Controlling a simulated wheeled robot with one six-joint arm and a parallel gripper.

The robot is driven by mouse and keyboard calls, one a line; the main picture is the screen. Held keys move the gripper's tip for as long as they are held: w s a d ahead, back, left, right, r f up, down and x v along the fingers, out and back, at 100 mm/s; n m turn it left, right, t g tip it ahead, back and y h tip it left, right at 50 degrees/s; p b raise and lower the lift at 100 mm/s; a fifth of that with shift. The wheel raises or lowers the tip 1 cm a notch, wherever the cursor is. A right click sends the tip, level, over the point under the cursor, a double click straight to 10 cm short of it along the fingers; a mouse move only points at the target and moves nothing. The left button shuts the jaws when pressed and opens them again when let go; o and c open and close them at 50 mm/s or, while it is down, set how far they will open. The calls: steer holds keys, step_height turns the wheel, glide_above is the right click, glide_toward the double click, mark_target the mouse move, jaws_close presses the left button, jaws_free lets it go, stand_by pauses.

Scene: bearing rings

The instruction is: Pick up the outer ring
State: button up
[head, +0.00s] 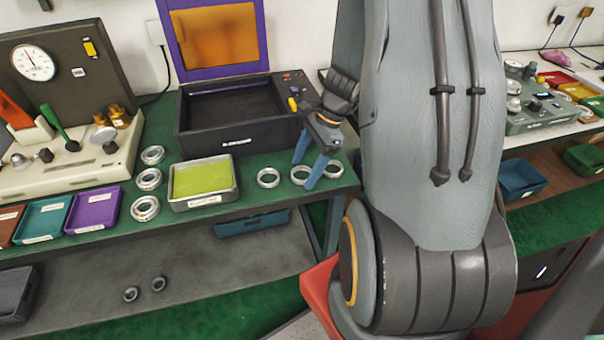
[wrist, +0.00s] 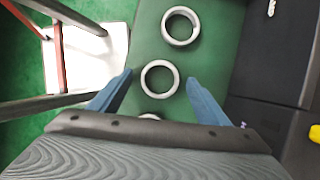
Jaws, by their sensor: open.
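Three plain pale metal rings lie in a row on the green bench top: a left ring (head: 268,186), a middle ring (head: 292,179) and a right ring (head: 341,172). I cannot tell from looks which is the outer ring. My gripper (head: 305,174) points down with its blue fingers apart, around or just above the middle ring. In the wrist view one ring (wrist: 144,80) lies between the open fingertips (wrist: 158,80), with nothing gripped. Another ring (wrist: 166,27) lies farther up, and a third (wrist: 149,116) is mostly hidden by my gripper body.
A metal tray with a yellow-green lining (head: 204,200) stands left of the row. Several thicker rings (head: 147,187) line up beyond it. A black box with an open purple-framed lid (head: 235,135) stands behind. The bench's front edge is close to the row.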

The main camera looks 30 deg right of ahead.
steer(key=c, duration=1.2)
steer(key=shift+r, duration=0.15)
